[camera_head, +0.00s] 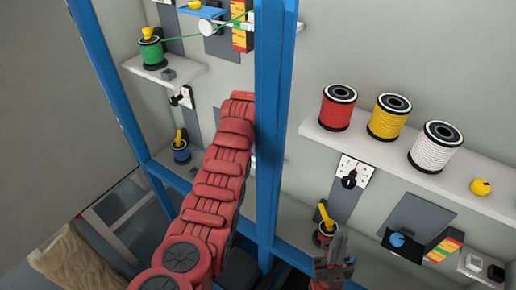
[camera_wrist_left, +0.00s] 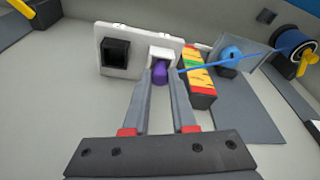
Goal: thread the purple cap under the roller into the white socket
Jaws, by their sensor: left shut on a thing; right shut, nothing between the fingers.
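The purple cap (camera_wrist_left: 160,73) is between the two fingertips of my left gripper (camera_wrist_left: 161,76) in the left wrist view. The gripper is shut on it. The white socket (camera_wrist_left: 161,54) is just beyond the cap on a white plate; the cap overlaps its mouth, and I cannot tell how deep it sits. A blue cable (camera_wrist_left: 205,65) runs right from the cap past the blue roller (camera_wrist_left: 230,54). In the head view my left gripper is hidden behind a blue post. My right gripper (camera_head: 338,238) is shut and empty at the lower middle.
A striped block (camera_wrist_left: 197,78) stands right of the socket. A black square opening (camera_wrist_left: 115,52) is on its left. A blue spool (camera_wrist_left: 295,52) is at the right. In the head view, a blue post (camera_head: 275,110) crosses the middle and a shelf (camera_head: 400,160) carries several spools.

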